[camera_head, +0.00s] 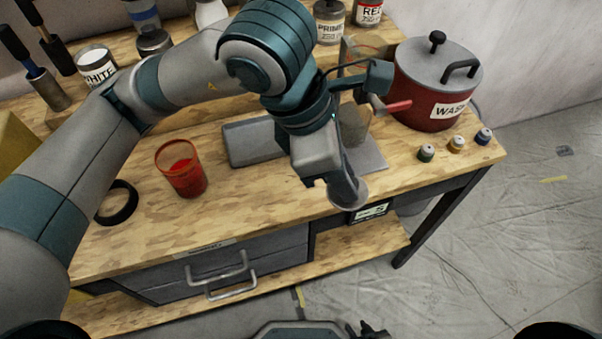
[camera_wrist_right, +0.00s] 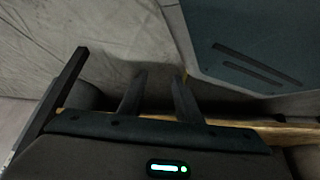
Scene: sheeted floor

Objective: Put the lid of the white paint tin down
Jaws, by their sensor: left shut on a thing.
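The tin labelled WHITE (camera_head: 97,73) stands on the raised back shelf at the left in the head view. Its top looks open, with a pale surface inside the rim. My left gripper (camera_head: 341,179) is over the front right of the bench, shut on a round grey lid (camera_head: 351,193). The lid is tilted near the bench's front edge; the wrist hides part of it and most of the fingers. My right gripper (camera_wrist_right: 158,97) shows in the right wrist view with its fingers apart and nothing between them.
A red cup (camera_head: 181,171) and a black ring (camera_head: 118,204) are on the bench at left. A grey tray (camera_head: 240,146) and a scale (camera_head: 371,157) are behind my left wrist. A red WASTE pot (camera_head: 422,92) and small bottles (camera_head: 456,145) stand at right.

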